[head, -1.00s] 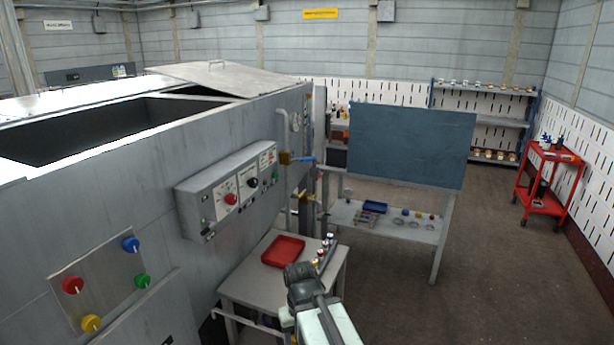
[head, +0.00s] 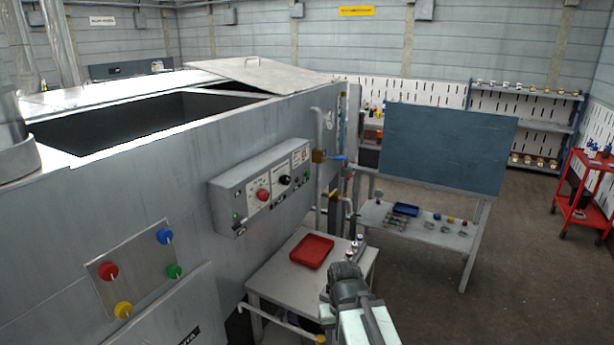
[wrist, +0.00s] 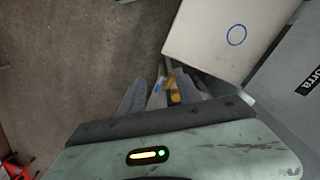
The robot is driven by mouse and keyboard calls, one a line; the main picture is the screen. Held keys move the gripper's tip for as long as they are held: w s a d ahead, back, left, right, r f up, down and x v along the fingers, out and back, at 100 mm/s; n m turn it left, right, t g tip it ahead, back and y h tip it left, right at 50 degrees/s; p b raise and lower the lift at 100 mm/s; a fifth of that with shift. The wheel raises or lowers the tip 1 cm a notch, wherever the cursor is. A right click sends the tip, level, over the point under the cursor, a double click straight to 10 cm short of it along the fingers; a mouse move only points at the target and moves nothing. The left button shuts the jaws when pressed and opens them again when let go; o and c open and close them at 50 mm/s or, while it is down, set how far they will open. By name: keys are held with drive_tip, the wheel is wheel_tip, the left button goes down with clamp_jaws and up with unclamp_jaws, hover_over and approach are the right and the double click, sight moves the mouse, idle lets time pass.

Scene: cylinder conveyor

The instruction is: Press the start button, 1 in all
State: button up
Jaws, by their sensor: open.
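A grey control box (head: 262,187) is fixed to the side of the large grey machine in the head view. It carries a red knob (head: 263,194), a black knob (head: 285,179) and small green buttons, one near its lower left end (head: 238,217). Which one is the start button is too small to read. My arm rises at the bottom centre of the head view, below and right of the box, apart from it. In the wrist view my gripper (wrist: 160,88) is open, its grey fingers pointing away from the box; nothing is seen held.
Below the control box stands a table (head: 277,283) with a red tray (head: 312,252). A plate (head: 130,270) with coloured knobs is on the machine at left. A pipe with a blue-handled valve (head: 335,158) is right of the box. Open floor (head: 420,300) lies at right.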

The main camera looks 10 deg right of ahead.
clamp_jaws()
drive_tip(key=shift+d, duration=0.1)
idle(1.3)
